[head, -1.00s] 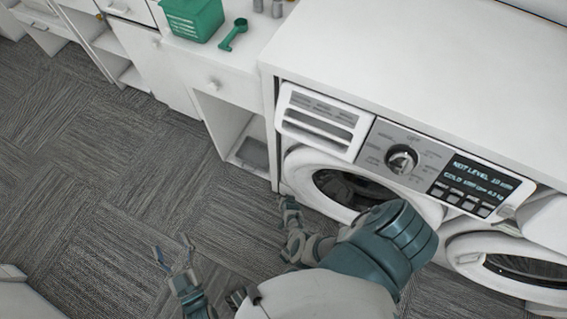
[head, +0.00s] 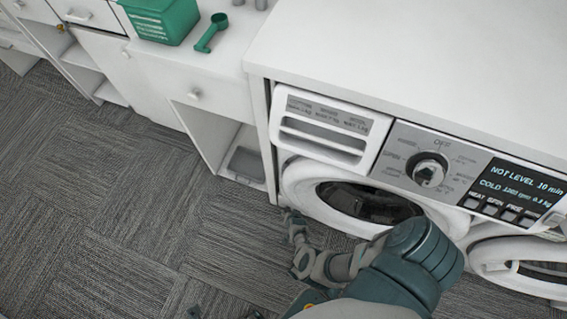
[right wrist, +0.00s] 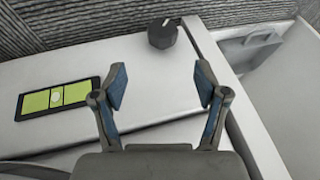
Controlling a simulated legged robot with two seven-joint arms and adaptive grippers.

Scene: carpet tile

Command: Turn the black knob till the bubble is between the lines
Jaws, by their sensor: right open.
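The black knob (right wrist: 162,32) with a white mark shows at the top of the right wrist view, on a white surface. A green level (right wrist: 36,102) in a black frame lies to its left. In the head view my right arm reaches down by the washer's lower left. Only a sliver of my left gripper (head: 195,312) shows at the bottom edge.
Open carpet (head: 100,220) lies at left.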

